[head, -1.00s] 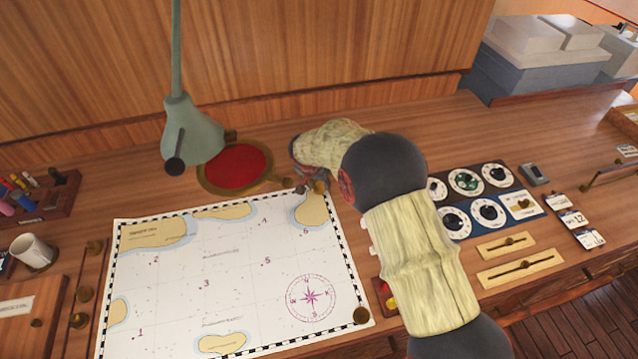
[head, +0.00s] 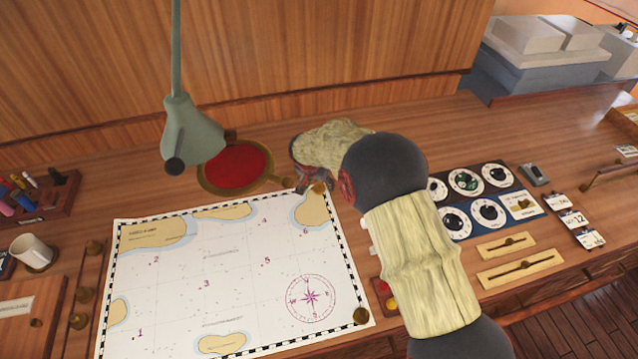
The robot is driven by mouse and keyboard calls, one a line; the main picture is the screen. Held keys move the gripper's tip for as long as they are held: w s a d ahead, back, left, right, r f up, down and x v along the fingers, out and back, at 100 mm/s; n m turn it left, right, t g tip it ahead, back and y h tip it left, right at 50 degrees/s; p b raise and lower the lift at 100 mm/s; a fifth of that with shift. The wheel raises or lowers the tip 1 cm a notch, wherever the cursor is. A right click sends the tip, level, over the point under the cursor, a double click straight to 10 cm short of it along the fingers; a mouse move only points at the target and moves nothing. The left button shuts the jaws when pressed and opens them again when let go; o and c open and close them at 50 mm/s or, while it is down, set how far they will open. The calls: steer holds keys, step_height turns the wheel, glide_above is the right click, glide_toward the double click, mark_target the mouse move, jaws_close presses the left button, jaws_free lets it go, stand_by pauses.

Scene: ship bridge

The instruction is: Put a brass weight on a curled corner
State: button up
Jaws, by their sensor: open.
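The white sea chart (head: 235,275) lies on the wooden desk, with tan islands, numbers and a compass rose. One brass weight (head: 318,187) stands at the chart's upper right corner. Another brass weight (head: 361,315) sits on its lower right corner. The upper left corner shows no weight and no clear curl.
A red disc with a brass rim (head: 237,167) lies behind the chart, under a green lamp (head: 194,135). A mug (head: 34,252) and a pen rack (head: 38,197) are at the left. A dial panel (head: 480,200) and brass sliders (head: 506,245) are to the right of my arm.

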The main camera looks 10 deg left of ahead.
steer(key=v, duration=1.1)
steer(key=shift+r, duration=0.35)
steer(key=shift+s, duration=0.1)
steer(key=s+d+f+n+g, duration=0.2)
steer(key=s+d+n, duration=0.3)
steer(key=s, duration=0.4)
steer(key=s+d+r+m+t+b, duration=0.1)
steer(key=s+d+r, duration=0.3)
steer(key=s+d, duration=0.4)
steer(key=s+d+r+m+t+b, duration=0.1)
steer(key=s+d+r+b, duration=0.3)
steer(key=s+d, duration=0.5)
steer(key=s+d+r+t+b, duration=0.1)
steer(key=s+d+r+b, duration=0.1)
steer(key=s+d+r, duration=0.4)
steer(key=s+d, duration=0.3)
steer(key=d, duration=0.3)
steer(key=shift+r+m+y+b, duration=0.25)
steer(key=shift+m+y+b, duration=0.05)
steer(key=shift+m+y, duration=0.1)
